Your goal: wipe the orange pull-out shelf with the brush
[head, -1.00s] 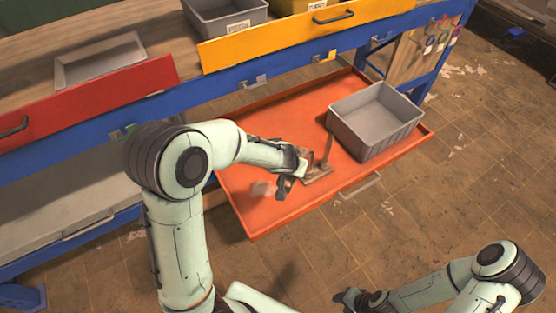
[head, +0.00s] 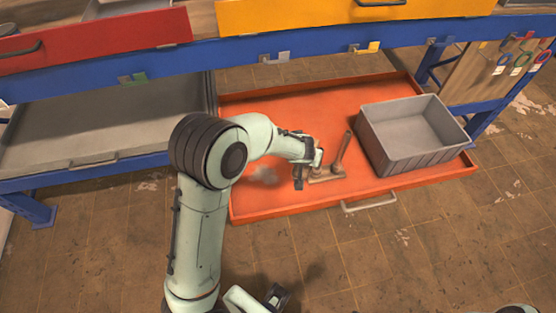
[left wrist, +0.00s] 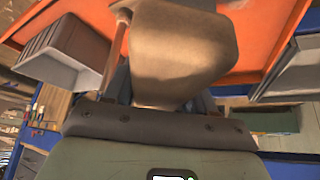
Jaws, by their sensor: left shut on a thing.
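The orange pull-out shelf (head: 290,115) is pulled out below the blue-framed bench. It also fills the top of the left wrist view (left wrist: 268,25). My left gripper (head: 304,170) is over the middle of the shelf, shut on the brush (head: 327,174). The brush is a brown block with a stick handle standing up, leaning slightly; its block (left wrist: 182,50) looms large in the left wrist view. It is low over the shelf; I cannot tell whether it touches. A pale grey smudge (head: 263,175) lies on the shelf left of the gripper.
A grey bin (head: 415,153) stands on the right part of the shelf, to the right of the brush. A red drawer (head: 100,38) and a yellow drawer (head: 320,14) are above. A grey shelf (head: 95,125) is on the left. The orange shelf's back middle is clear.

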